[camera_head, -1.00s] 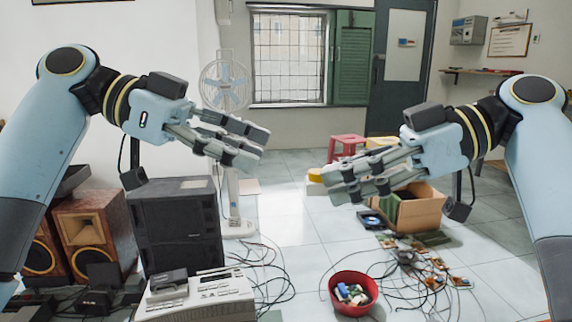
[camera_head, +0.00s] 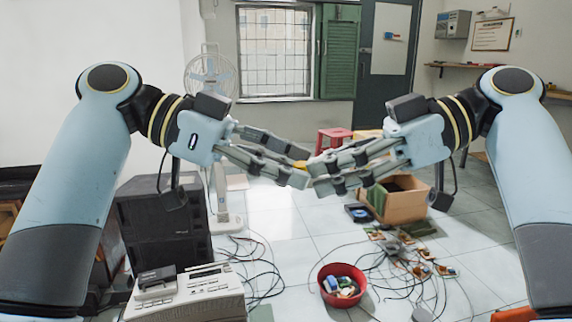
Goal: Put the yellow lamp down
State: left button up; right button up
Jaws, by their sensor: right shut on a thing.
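The yellow lamp shows only as a small yellow piece (camera_head: 300,164) at the tips of my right gripper (camera_head: 317,174). Most of it is hidden by the fingers. My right gripper is shut on it and holds it in the air at the middle of the view. My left gripper (camera_head: 297,165) has its fingers spread apart, one above and one below, with the yellow piece between their tips. The fingertips of both grippers overlap in the picture, and I cannot tell whether the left fingers touch the lamp.
A red bowl of small parts (camera_head: 342,286) stands on the floor amid cables. Behind are a cardboard box (camera_head: 406,206) and a red stool (camera_head: 333,137). A black speaker (camera_head: 160,235), a light-coloured device (camera_head: 185,298) and a white fan (camera_head: 212,76) stand left. Tiled floor (camera_head: 275,222) is clear in the middle.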

pick_arm(q)
grip_shut()
pick_arm(e)
jog(key=o, duration=1.1)
